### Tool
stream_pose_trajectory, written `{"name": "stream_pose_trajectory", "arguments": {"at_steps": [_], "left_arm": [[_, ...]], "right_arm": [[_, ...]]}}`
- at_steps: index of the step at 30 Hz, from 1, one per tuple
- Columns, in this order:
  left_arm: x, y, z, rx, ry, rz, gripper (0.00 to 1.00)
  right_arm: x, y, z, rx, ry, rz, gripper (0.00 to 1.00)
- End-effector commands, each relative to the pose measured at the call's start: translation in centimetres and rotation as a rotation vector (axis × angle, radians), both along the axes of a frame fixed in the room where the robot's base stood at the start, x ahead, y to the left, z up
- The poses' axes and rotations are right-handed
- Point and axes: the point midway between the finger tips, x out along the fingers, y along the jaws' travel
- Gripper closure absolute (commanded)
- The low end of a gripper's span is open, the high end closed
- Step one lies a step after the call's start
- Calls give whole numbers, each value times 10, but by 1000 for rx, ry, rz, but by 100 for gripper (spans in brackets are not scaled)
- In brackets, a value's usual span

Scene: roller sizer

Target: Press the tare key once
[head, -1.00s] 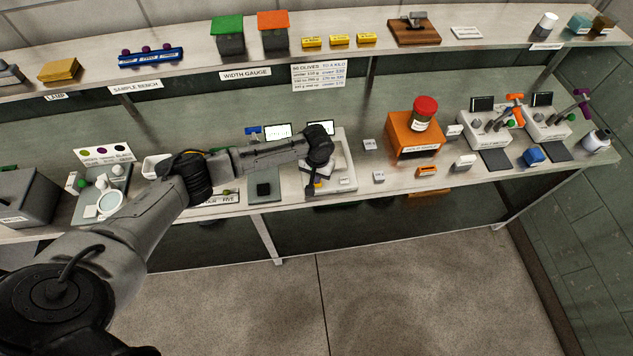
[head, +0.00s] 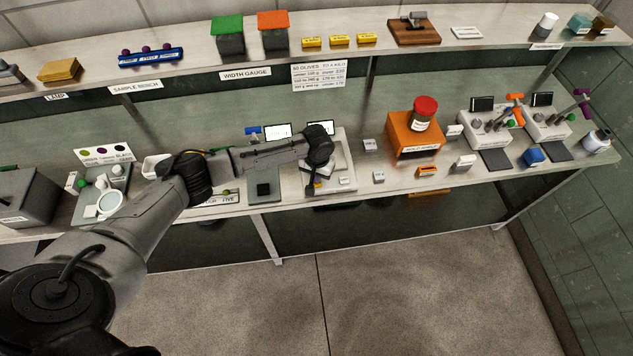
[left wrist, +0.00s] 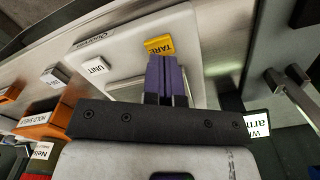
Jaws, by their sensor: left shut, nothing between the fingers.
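The yellow tare key (left wrist: 158,45) is on the front of a white scale (left wrist: 125,52), lettered TARE. A white UNIT key (left wrist: 97,66) is beside it. My left gripper (left wrist: 167,62) is shut and empty, its purple fingertips at the near edge of the tare key in the left wrist view. I cannot tell whether they touch it. In the head view, my left gripper (head: 312,190) points down at the front of the scale (head: 345,163), and my wrist hides part of it. My right gripper is not in view.
A grey stand with a black square (head: 264,188) is left of the scale. Small labelled blocks (head: 379,176) and an orange box with a red-lidded jar (head: 415,131) are to its right. A shelf (head: 190,57) with several items runs above.

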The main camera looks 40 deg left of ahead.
Motion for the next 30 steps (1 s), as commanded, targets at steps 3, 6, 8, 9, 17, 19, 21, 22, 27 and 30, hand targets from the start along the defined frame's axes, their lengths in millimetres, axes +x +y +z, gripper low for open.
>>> {"name": "stream_pose_trajectory", "arguments": {"at_steps": [3, 6, 8, 9, 17, 19, 21, 22, 27, 30], "left_arm": [[0, 0, -4, 0, 1, 0, 100], [0, 0, -7, 0, 1, 0, 100], [0, 0, -8, 0, 1, 1, 100], [0, 0, -10, 0, 1, 1, 100], [0, 0, -17, 0, 1, 1, 100], [0, 0, -19, 0, 1, 0, 100], [0, 0, -21, 0, 1, 0, 100], [0, 0, -22, 0, 1, 0, 100], [0, 0, -26, 0, 0, -1, 100], [0, 0, -25, 0, 0, -1, 100]], "right_arm": [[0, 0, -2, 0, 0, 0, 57], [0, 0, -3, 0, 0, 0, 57], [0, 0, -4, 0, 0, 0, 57], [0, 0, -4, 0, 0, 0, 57], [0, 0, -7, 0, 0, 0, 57], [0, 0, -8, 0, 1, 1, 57], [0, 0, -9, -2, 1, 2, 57], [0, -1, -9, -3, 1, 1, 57], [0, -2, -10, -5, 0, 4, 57], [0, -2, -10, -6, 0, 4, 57]]}}
